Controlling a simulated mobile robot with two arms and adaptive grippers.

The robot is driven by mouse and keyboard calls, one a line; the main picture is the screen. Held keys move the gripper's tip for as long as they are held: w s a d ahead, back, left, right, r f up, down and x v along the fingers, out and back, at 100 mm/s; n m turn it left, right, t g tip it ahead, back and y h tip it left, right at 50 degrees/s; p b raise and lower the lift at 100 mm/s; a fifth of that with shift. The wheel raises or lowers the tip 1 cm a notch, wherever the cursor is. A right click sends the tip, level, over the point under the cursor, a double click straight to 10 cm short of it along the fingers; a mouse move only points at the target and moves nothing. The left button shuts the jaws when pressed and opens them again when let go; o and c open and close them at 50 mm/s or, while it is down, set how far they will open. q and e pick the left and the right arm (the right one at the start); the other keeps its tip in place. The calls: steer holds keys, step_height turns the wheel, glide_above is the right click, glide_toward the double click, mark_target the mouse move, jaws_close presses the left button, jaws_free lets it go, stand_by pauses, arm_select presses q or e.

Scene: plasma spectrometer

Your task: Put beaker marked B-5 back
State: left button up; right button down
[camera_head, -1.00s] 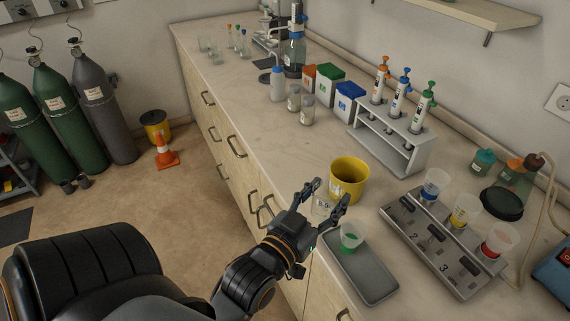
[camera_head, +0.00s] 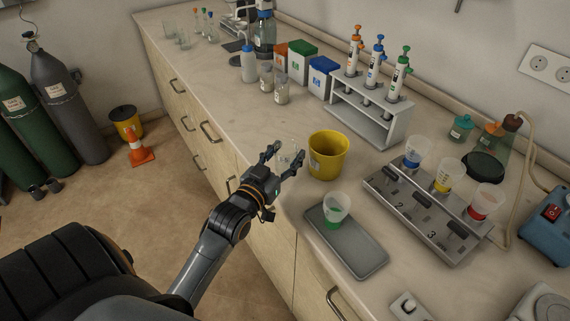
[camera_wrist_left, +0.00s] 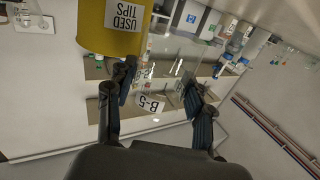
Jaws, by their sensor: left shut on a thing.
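The clear glass beaker marked B-5 (camera_head: 290,155) is between the fingers of my left gripper (camera_head: 286,154), just left of the yellow bin. My left gripper is shut on it. In the left wrist view, the beaker's label reading B-5 (camera_wrist_left: 151,104) shows upside down between the two fingers (camera_wrist_left: 160,92). The glass is hard to make out, and I cannot tell how far its base is above the counter. My right gripper is out of view.
The yellow used-tips bin (camera_head: 328,157) stands close beside my left gripper. A grey tray (camera_head: 358,258) with a green-bottomed cup (camera_head: 335,211), a pipette rack (camera_head: 372,112) and a numbered cup station (camera_head: 425,215) are to the right. The counter's left front stretch is clear.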

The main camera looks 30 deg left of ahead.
mark_target(279, 172)
arm_select(q)
steer(key=shift+w+a+f, duration=0.15)
steer(key=shift+w+f, duration=0.05)
steer(key=shift+f, duration=0.05)
step_height(279, 172, down, 3)
steer(key=shift+w+a+f, duration=0.1)
steer(key=shift+f, duration=0.1)
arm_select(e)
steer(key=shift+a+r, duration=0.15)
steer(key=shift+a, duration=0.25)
arm_select(q)
steer(key=shift+f, duration=0.2)
steer(key=o, duration=1.2)
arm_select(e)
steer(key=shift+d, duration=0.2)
